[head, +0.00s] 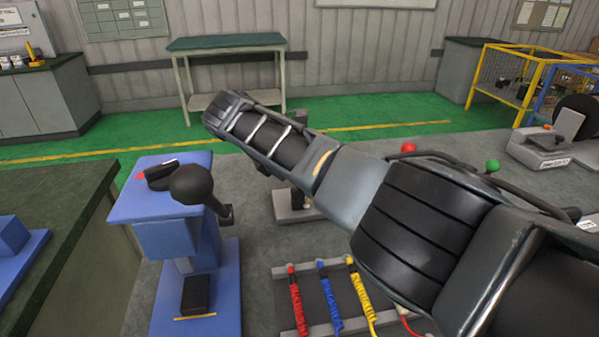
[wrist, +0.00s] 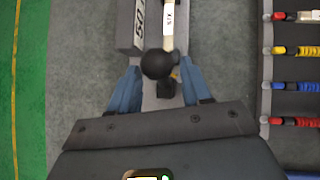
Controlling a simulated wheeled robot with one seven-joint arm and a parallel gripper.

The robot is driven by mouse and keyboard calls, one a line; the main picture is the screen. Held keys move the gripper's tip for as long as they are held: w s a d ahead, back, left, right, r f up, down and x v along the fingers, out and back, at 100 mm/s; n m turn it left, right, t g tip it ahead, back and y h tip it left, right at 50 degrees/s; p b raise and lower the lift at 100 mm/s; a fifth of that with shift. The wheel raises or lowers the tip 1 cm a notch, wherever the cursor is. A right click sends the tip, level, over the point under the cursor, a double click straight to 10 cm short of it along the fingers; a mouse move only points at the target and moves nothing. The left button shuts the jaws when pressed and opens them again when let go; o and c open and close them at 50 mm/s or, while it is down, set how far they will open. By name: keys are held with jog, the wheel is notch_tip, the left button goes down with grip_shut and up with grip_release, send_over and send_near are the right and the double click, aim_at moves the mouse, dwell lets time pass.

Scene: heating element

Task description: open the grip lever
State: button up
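In the wrist view a black ball knob (wrist: 158,64), which looks like the end of the grip lever, sits between the two blue fingers of my gripper (wrist: 160,82). The fingers stand apart, one on each side of the knob; I cannot tell whether they touch it. A pale bar with a label (wrist: 168,18) runs upward behind the knob, beside a grey block with lettering (wrist: 139,25). In the head view my arm covers the gripper and the knob. A grey base with a dark upright (head: 292,208) shows partly behind my arm.
A blue stand with another black knob (head: 191,184) is at the left. A rack of coloured coiled cables (head: 328,300) lies in front, and at the right in the wrist view (wrist: 295,52). A grey machine (head: 540,150) stands right. Green floor (head: 345,115) is open behind.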

jog(key=shift+o, duration=0.8)
jog(key=v, duration=0.8)
